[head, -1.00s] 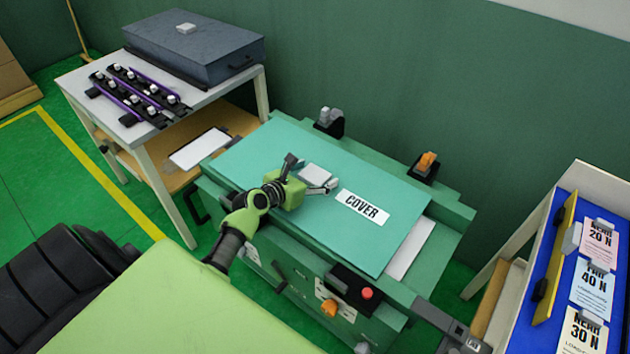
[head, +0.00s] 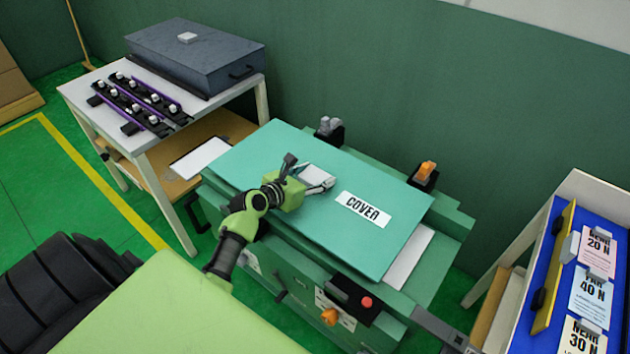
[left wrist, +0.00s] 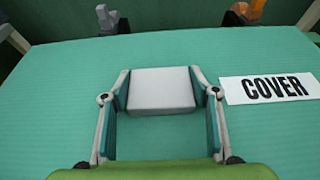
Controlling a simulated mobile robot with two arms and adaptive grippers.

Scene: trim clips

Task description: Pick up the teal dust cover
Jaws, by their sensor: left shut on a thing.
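The teal dust cover (head: 290,215) is a flat sheet with a white "COVER" label (head: 363,209). It lies over the top of a green machine, held slightly above it. My left gripper (head: 322,183) is shut on the light grey block that serves as the cover's handle. In the left wrist view, the gripper's fingers (left wrist: 161,92) stand on both sides of this grey block (left wrist: 162,90), with the teal cover (left wrist: 60,110) all around it. The cover hides most of the machine top. My right gripper is not in view.
The green machine (head: 300,290) has a grey clamp (head: 329,125) and an orange clamp (head: 427,170) behind the cover, and a red button (head: 366,302) in front. A table (head: 85,95) with a dark box stands left. A blue board (head: 560,290) with cards is at right.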

